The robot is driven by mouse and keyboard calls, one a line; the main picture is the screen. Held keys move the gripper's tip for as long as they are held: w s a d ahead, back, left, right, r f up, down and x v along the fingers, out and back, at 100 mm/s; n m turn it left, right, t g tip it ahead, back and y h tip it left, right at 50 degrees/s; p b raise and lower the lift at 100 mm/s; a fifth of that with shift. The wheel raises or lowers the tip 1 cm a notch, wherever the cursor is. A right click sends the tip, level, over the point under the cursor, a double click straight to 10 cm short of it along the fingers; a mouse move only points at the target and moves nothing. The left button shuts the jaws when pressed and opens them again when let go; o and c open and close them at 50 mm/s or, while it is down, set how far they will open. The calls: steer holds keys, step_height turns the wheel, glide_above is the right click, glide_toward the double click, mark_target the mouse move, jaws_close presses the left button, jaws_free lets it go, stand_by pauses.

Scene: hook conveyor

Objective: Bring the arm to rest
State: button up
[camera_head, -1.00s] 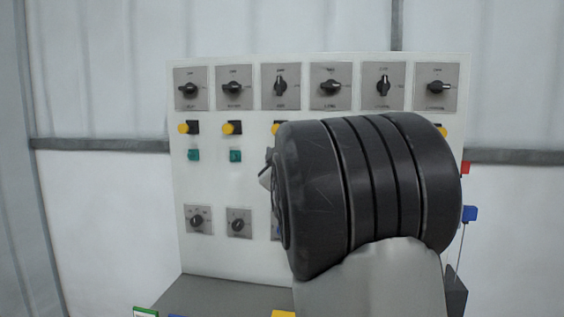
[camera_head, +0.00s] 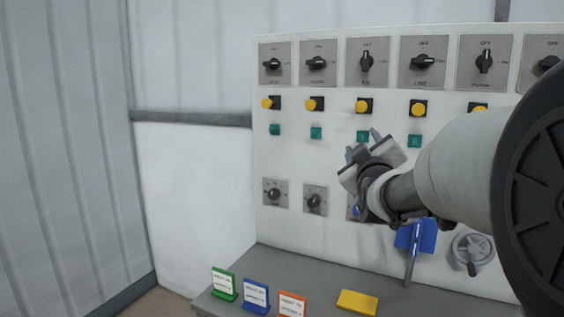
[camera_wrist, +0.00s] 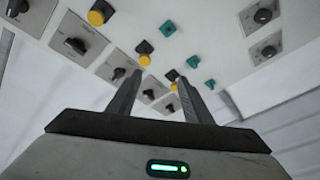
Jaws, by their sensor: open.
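My gripper (camera_head: 362,150) is in front of the white control panel (camera_head: 285,225) in the head view, near the green buttons. In the wrist view its two fingers (camera_wrist: 157,95) stand apart with nothing between them. My arm comes in from the right in the head view and hides part of the panel. I cannot tell how far the fingertips are from the panel.
The panel has black rotary switches (camera_head: 366,62), yellow buttons (camera_head: 363,106) and green buttons (camera_head: 316,132). The left side is clear.

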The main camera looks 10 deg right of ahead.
steer(key=s+a+f+m+g+y, duration=0.2)
steer(key=s+a+f+g, duration=0.25)
steer(key=s+f, duration=0.4)
steer(key=s+a+f+m+g+y, duration=0.15)
steer(key=s+a+f+g, duration=0.35)
steer(key=s, duration=0.7)
steer(key=s+a+f+m+g+y, duration=0.25)
steer(key=s+a+f, duration=0.25)
steer(key=s+f, duration=0.45)
step_height(320, 180, up, 16)
steer(key=s+g+p, duration=0.1)
steer(key=s+p, duration=0.1)
steer(key=p, duration=1.3)
steer(key=shift+s+a+n+h, duration=0.2)
steer(key=shift+s+n+h, duration=0.1)
steer(key=shift+s+n, duration=0.1)
